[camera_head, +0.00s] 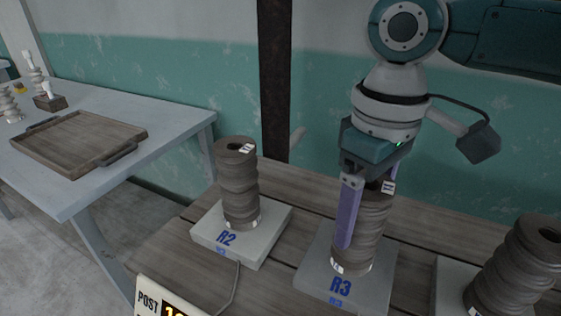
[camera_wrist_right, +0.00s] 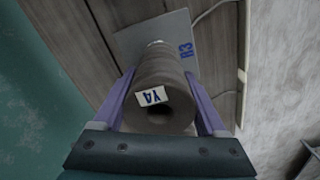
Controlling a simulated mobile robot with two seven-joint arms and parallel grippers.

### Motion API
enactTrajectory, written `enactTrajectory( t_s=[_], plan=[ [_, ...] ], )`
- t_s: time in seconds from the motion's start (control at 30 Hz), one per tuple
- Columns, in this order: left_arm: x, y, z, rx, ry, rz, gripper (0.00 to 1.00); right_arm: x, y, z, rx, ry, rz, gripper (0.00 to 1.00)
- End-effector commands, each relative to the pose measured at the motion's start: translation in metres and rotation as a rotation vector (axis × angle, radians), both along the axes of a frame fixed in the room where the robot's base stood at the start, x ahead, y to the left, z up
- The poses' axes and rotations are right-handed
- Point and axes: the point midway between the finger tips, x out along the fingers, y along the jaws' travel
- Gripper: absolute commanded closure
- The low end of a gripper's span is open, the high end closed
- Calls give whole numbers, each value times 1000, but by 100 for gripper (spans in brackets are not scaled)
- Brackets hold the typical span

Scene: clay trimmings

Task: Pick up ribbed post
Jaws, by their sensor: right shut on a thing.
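A dark ribbed post (camera_head: 366,229) stands upright on the pad marked R3 (camera_head: 319,273) in the head view. My right gripper (camera_head: 366,218) comes down from above with its purple fingers around the post, shut on it. In the right wrist view the post (camera_wrist_right: 163,84) lies between both fingers (camera_wrist_right: 165,105), with a hole and a "YA" label on its top end. The post's base appears to be on the pad; I cannot tell if there is a gap. My left gripper is not in view.
Another ribbed post (camera_head: 239,184) stands on the R2 pad (camera_head: 266,243) to the left, and one (camera_head: 518,264) stands at the right edge. A "POST" display (camera_head: 149,301) is at the front. A grey table (camera_head: 178,143) with a wooden tray (camera_head: 112,127) is at left.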

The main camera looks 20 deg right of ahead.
Motion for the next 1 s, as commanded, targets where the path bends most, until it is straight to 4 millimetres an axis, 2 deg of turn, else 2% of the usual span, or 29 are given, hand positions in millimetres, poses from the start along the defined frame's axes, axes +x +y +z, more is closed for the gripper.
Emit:
enactTrajectory(
  t_s=[0.03, 0.37, 0.83, 1.0],
  plan=[
    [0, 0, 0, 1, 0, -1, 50, 0, 0, 0, -1, 0, 0, 63],
    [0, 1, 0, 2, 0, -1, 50, 0, 0, 0, -1, -1, 0, 100],
    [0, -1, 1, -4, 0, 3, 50, 1, 0, 2, 0, -3, -1, 100],
    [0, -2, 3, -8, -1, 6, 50, 1, 0, 12, 2, -5, 0, 100]
  ],
)
